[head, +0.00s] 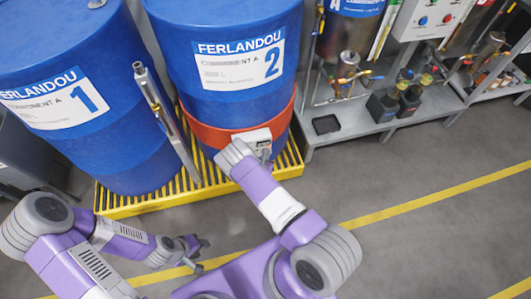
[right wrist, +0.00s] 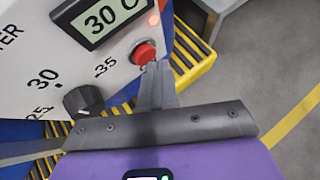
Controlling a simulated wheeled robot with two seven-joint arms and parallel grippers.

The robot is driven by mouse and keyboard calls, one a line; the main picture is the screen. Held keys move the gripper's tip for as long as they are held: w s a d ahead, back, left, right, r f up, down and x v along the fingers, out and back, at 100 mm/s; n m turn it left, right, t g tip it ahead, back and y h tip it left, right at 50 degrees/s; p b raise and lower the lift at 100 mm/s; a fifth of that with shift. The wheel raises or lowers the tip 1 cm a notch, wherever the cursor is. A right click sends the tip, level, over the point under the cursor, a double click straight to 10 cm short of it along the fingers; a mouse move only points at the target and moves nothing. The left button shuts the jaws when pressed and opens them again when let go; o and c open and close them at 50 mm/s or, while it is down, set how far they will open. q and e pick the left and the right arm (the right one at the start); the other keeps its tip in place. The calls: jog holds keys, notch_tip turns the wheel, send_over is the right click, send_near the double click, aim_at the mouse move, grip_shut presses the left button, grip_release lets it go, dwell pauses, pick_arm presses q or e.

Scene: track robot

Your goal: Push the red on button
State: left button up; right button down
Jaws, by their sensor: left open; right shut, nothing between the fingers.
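The red button (right wrist: 144,53) sits on the white heater control box (right wrist: 115,75), beside a display reading 30 C (right wrist: 101,17). My right gripper (right wrist: 160,68) is shut and empty. Its fingertips are at the lower right edge of the button; I cannot tell whether they touch it. In the head view the control box (head: 252,136) is on the red band (head: 208,135) around blue barrel 2 (head: 225,55), partly hidden by my right wrist. My left gripper (head: 196,254) is open and empty, low over the floor.
A small orange light (right wrist: 153,18) is lit above the button. A black knob (right wrist: 84,101) is lower on the panel. Blue barrel 1 (head: 75,95) stands left, and the yellow grating (head: 125,202) lies under both barrels. A grey metal shelf (head: 350,130) stands right. Floor in front is clear.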

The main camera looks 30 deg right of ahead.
jog(key=shift+w, duration=0.2)
jog(key=shift+w+d, duration=0.1)
jog(key=shift+w, duration=0.15)
dwell(0.4)
jog(key=shift+s, duration=0.1)
jog(key=shift+s+p, duration=0.3)
jog(key=shift+p, duration=0.05)
jog(key=s+a+p, duration=0.1)
jog(key=s+p, duration=0.2)
jog(key=s, duration=0.3)
jog(key=shift+a, duration=0.3)
